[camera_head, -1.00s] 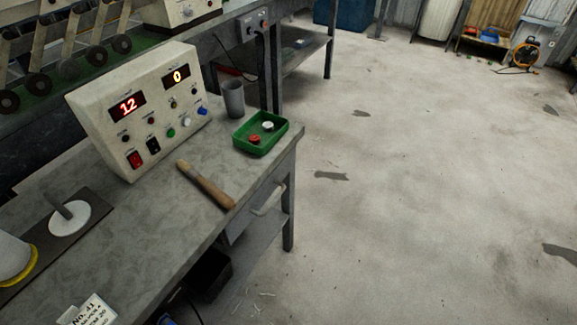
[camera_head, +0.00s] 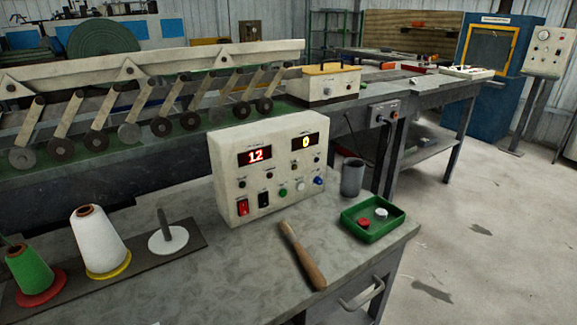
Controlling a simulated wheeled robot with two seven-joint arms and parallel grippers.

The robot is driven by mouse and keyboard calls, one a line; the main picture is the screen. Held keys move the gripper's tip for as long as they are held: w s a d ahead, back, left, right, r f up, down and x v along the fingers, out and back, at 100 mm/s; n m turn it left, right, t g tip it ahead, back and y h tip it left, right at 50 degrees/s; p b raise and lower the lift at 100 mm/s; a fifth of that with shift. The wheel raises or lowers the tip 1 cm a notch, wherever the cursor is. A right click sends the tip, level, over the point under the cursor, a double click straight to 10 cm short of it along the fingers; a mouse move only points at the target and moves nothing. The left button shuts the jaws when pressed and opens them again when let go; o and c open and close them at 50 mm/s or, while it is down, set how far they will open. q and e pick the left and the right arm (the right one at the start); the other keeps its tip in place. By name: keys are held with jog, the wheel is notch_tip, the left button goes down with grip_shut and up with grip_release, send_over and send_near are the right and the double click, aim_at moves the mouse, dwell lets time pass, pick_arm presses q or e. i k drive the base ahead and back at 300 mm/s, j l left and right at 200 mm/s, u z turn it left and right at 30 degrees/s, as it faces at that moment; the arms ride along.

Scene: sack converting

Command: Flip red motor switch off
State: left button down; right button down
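The red motor switch (camera_head: 243,207) is a lit red rocker at the lower left of the cream control box (camera_head: 229,180). Its rocker position is too small to tell. A black rocker switch (camera_head: 264,200) sits just right of it. The box stands on the grey workbench (camera_head: 200,285). Its red display (camera_head: 256,156) reads 12 and its yellow display (camera_head: 306,142) reads 0. Neither of my grippers is in view.
A wooden-handled tool (camera_head: 302,255) lies in front of the box. A green tray (camera_head: 359,226) with red and white pieces and a grey cup (camera_head: 352,178) stand to the right. Thread cones (camera_head: 97,240) stand at left. Open floor (camera_head: 480,210) lies at right.

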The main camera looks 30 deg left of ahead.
aim_at(243, 206)
jog(key=u, duration=1.4)
